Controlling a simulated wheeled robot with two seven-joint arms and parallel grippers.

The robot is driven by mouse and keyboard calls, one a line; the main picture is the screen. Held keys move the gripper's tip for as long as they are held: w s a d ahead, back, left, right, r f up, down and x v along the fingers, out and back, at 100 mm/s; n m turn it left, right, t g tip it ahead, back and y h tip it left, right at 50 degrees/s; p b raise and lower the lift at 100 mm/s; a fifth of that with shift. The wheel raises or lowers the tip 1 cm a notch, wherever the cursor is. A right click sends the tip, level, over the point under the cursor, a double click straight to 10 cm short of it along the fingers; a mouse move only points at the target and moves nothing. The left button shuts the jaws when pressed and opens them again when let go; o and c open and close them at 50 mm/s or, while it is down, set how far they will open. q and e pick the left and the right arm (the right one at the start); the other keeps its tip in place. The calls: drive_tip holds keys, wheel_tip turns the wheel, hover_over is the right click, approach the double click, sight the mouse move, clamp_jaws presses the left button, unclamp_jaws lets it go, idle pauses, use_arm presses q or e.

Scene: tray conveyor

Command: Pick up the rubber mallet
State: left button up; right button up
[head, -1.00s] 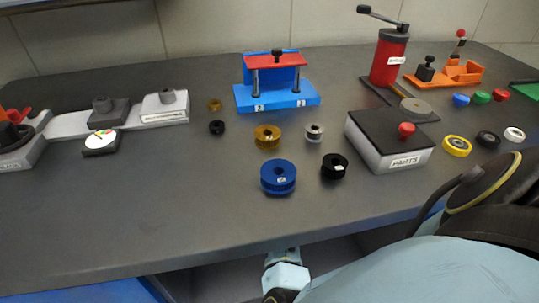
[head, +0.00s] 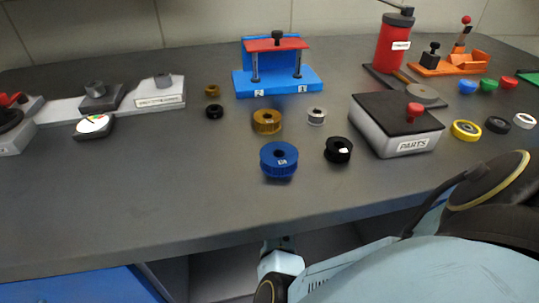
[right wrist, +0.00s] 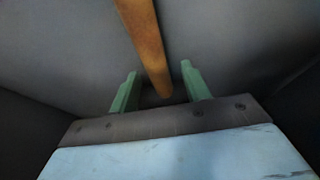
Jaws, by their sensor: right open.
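A wooden handle (right wrist: 146,45) comes down from the top of the right wrist view, and its lower end lies between the fingers of my right gripper (right wrist: 159,85). The green fingers are open, with gaps visible on both sides of the handle. I take it for the mallet's handle, but no mallet head shows. Contact with the fingers cannot be told. I cannot clearly pick out a mallet in the head view.
A grey bench (head: 200,195) carries a blue press stand (head: 276,84), a parts box (head: 398,128), a red cylinder with a crank (head: 391,50), an orange fixture (head: 450,66) and several small wheels. A gauge (head: 93,126) lies at left. The bench's front left is clear.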

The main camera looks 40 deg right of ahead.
drive_tip(key=shift+c, duration=0.5)
clamp_jaws()
